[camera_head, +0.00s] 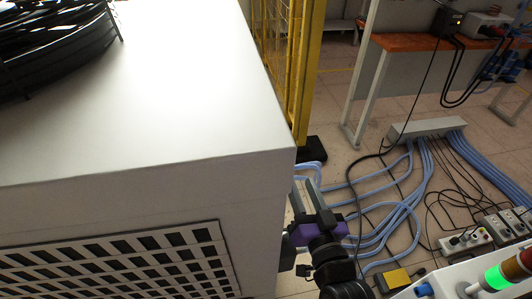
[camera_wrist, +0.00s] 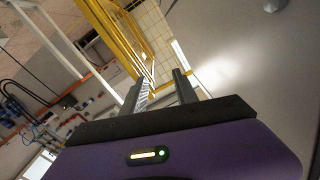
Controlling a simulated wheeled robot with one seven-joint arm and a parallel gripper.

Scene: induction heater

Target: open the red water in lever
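The red water in lever does not show clearly in either view. My gripper (camera_head: 303,184) is just right of the front right corner of a large pale cabinet (camera_head: 150,90) in the head view. Its two grey fingers point up in the picture and stand apart, with nothing between them. In the wrist view my gripper (camera_wrist: 161,78) is also open and empty, with a smooth grey panel (camera_wrist: 235,50) close on the right. A small grey fitting (camera_wrist: 275,4) on that panel is cut off by the top edge.
A slatted vent (camera_head: 130,264) is on the cabinet's front. A yellow mesh fence (camera_head: 297,70) stands behind my gripper. Blue hoses (camera_head: 400,215) and black cables run over the floor to a grey box (camera_head: 427,128). A green-lit signal lamp (camera_head: 497,277) is at bottom right.

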